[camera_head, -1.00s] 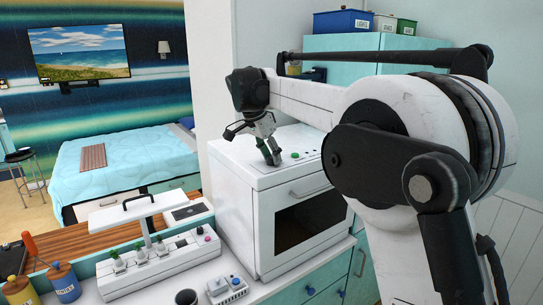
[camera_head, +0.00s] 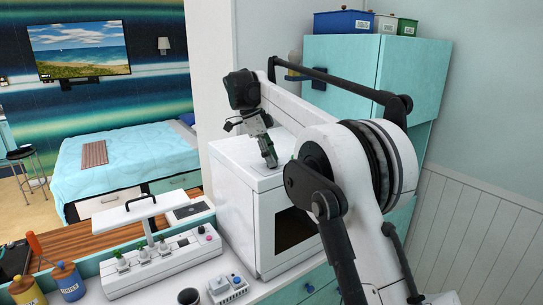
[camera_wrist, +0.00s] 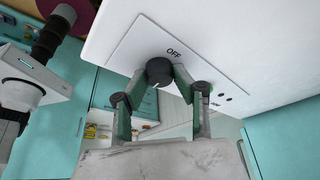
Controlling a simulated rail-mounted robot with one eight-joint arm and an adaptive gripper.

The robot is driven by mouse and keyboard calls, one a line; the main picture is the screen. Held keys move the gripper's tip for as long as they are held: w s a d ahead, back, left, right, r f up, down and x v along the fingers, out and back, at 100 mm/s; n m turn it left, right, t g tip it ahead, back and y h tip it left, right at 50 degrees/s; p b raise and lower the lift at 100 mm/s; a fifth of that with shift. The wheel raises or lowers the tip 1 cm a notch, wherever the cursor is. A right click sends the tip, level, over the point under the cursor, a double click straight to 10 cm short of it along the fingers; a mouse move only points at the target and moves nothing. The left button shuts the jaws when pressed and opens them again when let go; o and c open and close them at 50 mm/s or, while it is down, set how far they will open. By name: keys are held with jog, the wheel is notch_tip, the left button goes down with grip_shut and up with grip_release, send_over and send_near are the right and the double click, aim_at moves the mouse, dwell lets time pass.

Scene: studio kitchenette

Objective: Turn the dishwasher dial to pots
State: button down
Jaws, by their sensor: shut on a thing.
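The dishwasher (camera_head: 240,205) is a white box-shaped appliance with a dark front window, standing at the middle of the head view. Its dial (camera_wrist: 159,71) is a round black knob on a white panel in the wrist view, with the word OFF printed beside it. Other small marks and dark holes lie on the panel to the right; the word pots is not readable. My gripper (camera_wrist: 161,82) is shut on the dial, one finger on each side. In the head view my gripper (camera_head: 268,157) reaches down to the dishwasher's top, and the dial is hidden.
A white unit with small plants (camera_head: 160,262) and a blue-and-white gadget (camera_head: 228,288) stand in front, left of the dishwasher. A teal cabinet (camera_head: 340,62) with bins on top stands behind. My arm covers part of the dishwasher's right side.

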aim_at(262, 165)
jog(key=shift+m, duration=0.4)
jog(key=c, duration=1.4)
grip_release()
jog(key=shift+v, duration=3.7)
